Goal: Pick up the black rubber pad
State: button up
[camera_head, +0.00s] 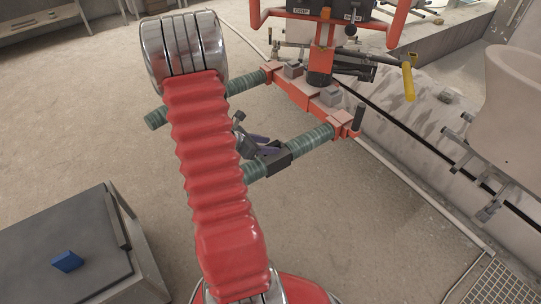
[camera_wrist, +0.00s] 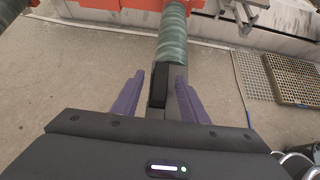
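The black rubber pad (camera_head: 277,161) sits on the near green-wrapped bar (camera_head: 310,142) of the orange frame, close to the bar's middle. In the wrist view the pad (camera_wrist: 159,86) shows as a dark upright block at the near end of the visible green bar (camera_wrist: 172,42). My gripper (camera_head: 267,146) has purple fingers and is open, right by the pad. In the wrist view the fingers of my gripper (camera_wrist: 160,76) appear on either side of the pad, with gaps showing. My red arm hides part of both bars in the head view.
A grey cabinet (camera_head: 70,255) with a blue block (camera_head: 67,261) stands at lower left. A pale tub (camera_head: 512,105) is at right. Floor grating (camera_wrist: 296,78) lies at right in the wrist view.

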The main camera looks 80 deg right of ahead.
jog(key=shift+c, duration=0.5)
grip_shut()
